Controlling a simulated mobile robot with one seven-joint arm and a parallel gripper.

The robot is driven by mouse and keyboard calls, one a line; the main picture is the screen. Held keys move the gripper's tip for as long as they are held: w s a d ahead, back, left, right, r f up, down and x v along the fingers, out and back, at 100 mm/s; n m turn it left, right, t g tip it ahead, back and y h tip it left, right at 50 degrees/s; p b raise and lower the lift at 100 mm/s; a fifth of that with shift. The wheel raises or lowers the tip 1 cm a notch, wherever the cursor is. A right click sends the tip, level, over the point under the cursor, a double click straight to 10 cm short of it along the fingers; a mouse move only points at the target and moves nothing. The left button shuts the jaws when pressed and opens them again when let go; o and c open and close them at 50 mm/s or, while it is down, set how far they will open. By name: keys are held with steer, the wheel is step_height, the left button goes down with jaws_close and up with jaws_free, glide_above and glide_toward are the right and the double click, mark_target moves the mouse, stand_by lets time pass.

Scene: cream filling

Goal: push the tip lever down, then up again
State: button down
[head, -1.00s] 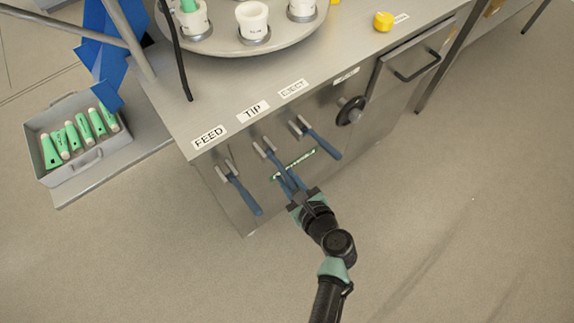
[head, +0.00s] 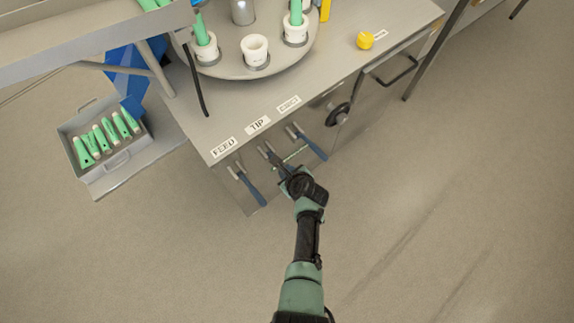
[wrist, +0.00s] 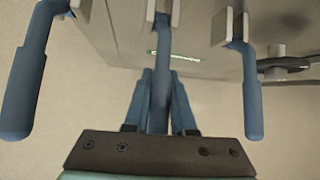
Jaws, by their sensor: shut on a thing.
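The tip lever is the middle of three blue-handled levers on the front of the metal machine, below the TIP label (head: 258,124). In the wrist view its blue handle (wrist: 161,95) runs between my two blue fingers. My gripper (wrist: 161,78) is shut on this handle. In the head view my gripper (head: 278,163) hides most of the handle, and only its upper end near the bracket (head: 267,150) shows. The lever's exact tilt is hard to tell.
The feed lever (head: 249,187) hangs to the left and the eject lever (head: 310,144) to the right, both close. A black knob (head: 338,114) is further right. A turntable (head: 225,68) with white cups stands on top. A grey bin (head: 110,165) holds green tubes. Floor in front is clear.

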steer(key=shift+w+r+g+h+p, duration=0.1)
steer(key=shift+r+g+h+p, duration=0.35)
steer(key=shift+p, duration=0.4)
steer(key=c, duration=0.8)
jaws_free()
steer(key=shift+a, duration=0.1)
steer(key=shift+o, duration=0.2)
steer(key=shift+f, duration=0.1)
steer(key=p+v, duration=0.5)
steer(key=v, duration=0.8)
